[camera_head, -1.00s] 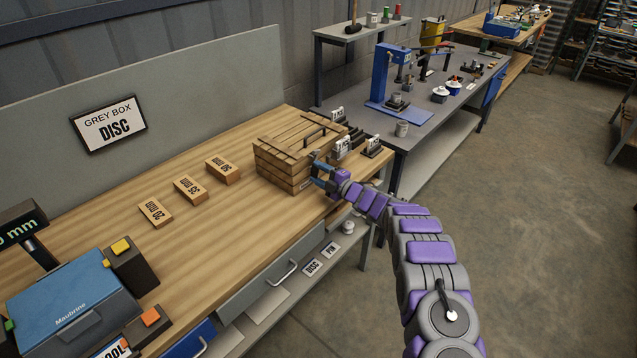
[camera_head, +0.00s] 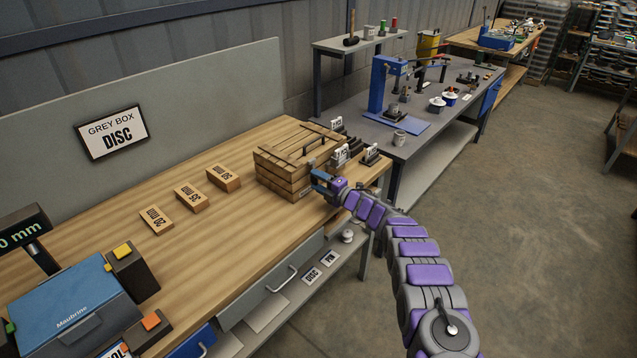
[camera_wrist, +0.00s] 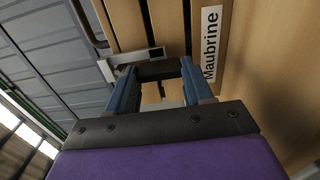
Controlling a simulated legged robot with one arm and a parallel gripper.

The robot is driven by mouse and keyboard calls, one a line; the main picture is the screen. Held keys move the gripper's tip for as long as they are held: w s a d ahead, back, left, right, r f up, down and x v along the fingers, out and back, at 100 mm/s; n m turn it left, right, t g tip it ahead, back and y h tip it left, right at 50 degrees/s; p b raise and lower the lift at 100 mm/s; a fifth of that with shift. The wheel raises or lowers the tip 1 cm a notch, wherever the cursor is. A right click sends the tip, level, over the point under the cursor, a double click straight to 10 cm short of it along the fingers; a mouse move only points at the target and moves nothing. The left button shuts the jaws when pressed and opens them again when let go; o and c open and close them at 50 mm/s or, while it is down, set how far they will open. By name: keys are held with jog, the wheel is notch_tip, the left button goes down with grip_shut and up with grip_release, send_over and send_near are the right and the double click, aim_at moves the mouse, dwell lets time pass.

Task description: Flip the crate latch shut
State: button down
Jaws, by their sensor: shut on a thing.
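The slatted wooden crate (camera_head: 284,178) stands on the wooden bench with its lid down and a dark handle on top. My gripper (camera_head: 317,179) is at the crate's front face, near its right end. In the wrist view, the blue fingers of my gripper (camera_wrist: 160,72) are on either side of a dark bar, the latch (camera_wrist: 158,70), and shut on it. A grey metal bracket (camera_wrist: 131,61) sits beside the latch on the crate slats (camera_wrist: 125,24). A white "Maubrine" label (camera_wrist: 211,45) is on the crate to the right. Whether the latch is fully seated cannot be told.
Small dark stands with white tags (camera_head: 371,155) are close to the crate's right. Several labelled wooden blocks (camera_head: 192,197) lie to its left. A grey drawer (camera_head: 270,283) is below the bench edge. Bare bench top lies between.

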jog(key=shift+f, duration=0.35)
jog(key=c, duration=0.7)
grip_release()
jog(key=shift+c, duration=0.2)
jog(key=o, duration=0.3)
jog(key=shift+r, duration=0.2)
jog(key=p+v, duration=0.3)
jog(key=v, duration=1.4)
jog(key=shift+s+d+f, duration=0.1)
jog(key=shift+d, duration=0.05)
